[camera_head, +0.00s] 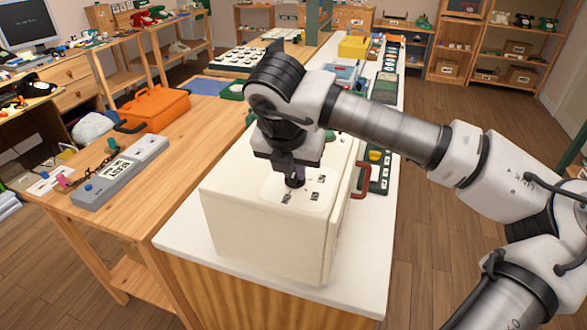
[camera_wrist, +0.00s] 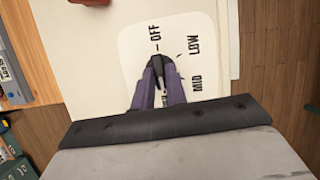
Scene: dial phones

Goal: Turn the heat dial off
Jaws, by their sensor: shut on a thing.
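The heat dial (camera_wrist: 160,64) is a small dark knob on a white rounded panel, on the top of a cream box-shaped appliance (camera_head: 245,222). In the wrist view the panel (camera_wrist: 140,38) carries the marks OFF, LOW and MID, and a further mark is mostly hidden behind the fingers. My gripper (camera_wrist: 160,68) comes down from above, shut on the dial between its two purple-grey fingers. In the head view my gripper (camera_head: 294,183) covers the dial. The knob's exact pointing direction is hard to tell, as the fingers cover most of it.
The appliance stands on a white counter (camera_head: 180,246). A red handle (camera_head: 361,180) sticks out on its right side. A grey device with a label (camera_head: 120,172) and an orange case (camera_head: 153,107) lie on the wooden table to the left. The floor at right is partly behind my arm.

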